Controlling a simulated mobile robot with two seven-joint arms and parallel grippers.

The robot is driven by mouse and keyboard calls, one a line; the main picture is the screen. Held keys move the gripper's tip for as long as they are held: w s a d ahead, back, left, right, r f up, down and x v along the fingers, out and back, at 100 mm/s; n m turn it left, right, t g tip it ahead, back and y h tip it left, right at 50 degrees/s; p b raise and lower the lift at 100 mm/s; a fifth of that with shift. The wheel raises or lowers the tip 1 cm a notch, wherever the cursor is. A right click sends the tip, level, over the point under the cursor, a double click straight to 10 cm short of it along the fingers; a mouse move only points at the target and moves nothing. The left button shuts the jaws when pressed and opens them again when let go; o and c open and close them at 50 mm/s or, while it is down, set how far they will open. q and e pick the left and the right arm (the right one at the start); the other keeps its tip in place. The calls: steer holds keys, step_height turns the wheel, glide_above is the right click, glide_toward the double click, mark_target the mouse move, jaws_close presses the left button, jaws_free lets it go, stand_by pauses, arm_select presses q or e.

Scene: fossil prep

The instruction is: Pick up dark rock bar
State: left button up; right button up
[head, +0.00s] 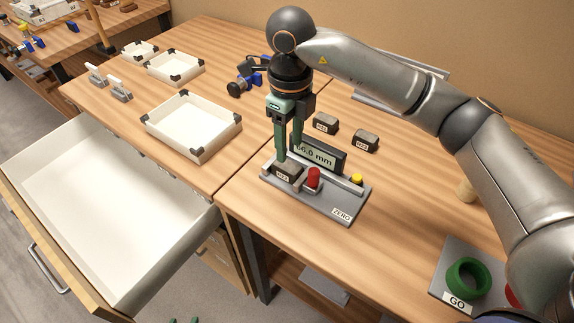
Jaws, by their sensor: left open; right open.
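A dark rock bar (288,172) with a small pale label sits in the grey measuring gauge (327,202), left of its red knob (313,178). My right gripper (289,158) points down with its green fingers open at this bar; I cannot tell whether they touch it. Two similar dark labelled bars, one (325,124) and another (365,140), lie on the table behind the gauge. The gauge display (318,156) ends in "6.0 mm", its left part hidden by a finger. My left gripper (183,320) shows only its green fingertips, apart, at the bottom edge.
An open, empty drawer (95,215) juts out at left. White trays, the nearest (192,125), stand on the left table. A green ring (468,278) on a "GO" plate is at lower right. Blue-and-black tools (245,82) lie behind my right gripper.

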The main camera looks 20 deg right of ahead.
mark_target(288, 164)
step_height(288, 164, down, 7)
steer(key=shift+w+a+r+p, duration=0.1)
steer(key=shift+a+r+p, duration=0.1)
steer(key=shift+p, duration=0.35)
jaws_close()
